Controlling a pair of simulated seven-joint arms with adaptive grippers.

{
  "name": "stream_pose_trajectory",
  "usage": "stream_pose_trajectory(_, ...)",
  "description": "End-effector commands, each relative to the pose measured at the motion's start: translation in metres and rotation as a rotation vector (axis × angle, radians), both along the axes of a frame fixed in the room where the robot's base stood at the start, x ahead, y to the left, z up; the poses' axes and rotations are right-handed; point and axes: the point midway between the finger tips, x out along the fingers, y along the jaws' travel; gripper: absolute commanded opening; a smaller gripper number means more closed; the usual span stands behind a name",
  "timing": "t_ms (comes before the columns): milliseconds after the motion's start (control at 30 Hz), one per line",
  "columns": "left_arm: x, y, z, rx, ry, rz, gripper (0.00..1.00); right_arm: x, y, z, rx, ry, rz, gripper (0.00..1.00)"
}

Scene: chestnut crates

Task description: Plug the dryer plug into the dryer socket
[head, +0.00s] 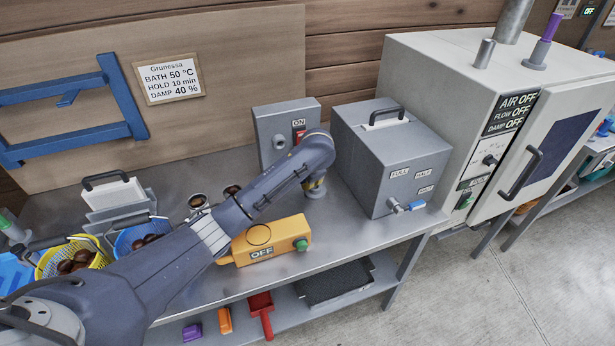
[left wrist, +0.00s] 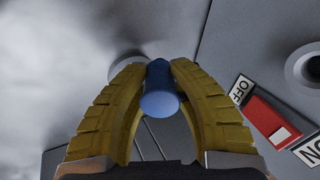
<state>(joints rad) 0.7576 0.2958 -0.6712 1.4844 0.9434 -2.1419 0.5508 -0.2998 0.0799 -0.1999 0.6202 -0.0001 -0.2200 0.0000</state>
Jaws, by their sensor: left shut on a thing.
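A blue plug (left wrist: 160,92) is between the yellow finger pads of my left gripper (left wrist: 158,85), which is shut on it. In the head view my left gripper (head: 315,187) is in front of the grey switch box (head: 272,128), low by its right side; there my arm hides the plug. In the left wrist view a round grey ring (left wrist: 128,66) shows just behind the plug, partly covered by a finger. I cannot tell whether the plug touches it. Another round fitting (left wrist: 312,68) is at the right, beyond the red switch (left wrist: 268,118). My right gripper is not in view.
A grey tank (head: 390,160) with a blue-handled valve stands right of my gripper, close by. The white dryer cabinet (head: 445,85) is beyond it. A yellow control box (head: 268,240) marked OFF is near the table's front edge. Baskets of chestnuts (head: 75,258) are at left.

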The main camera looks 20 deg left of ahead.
Motion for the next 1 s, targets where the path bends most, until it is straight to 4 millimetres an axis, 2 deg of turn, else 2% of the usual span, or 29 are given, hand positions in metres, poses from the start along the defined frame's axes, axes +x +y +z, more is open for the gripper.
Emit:
stream_pose_trajectory(200,0.002,0.008,-0.006,0.084,-0.119,0.030,0.00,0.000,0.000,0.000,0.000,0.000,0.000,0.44)
stream_pose_trajectory(567,0.002,0.020,-0.004,0.233,-0.324,0.063,0.00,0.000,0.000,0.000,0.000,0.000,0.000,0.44)
stream_pose_trajectory(1000,-0.010,0.034,0.020,0.428,-0.585,0.075,0.00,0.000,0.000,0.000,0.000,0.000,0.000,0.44)
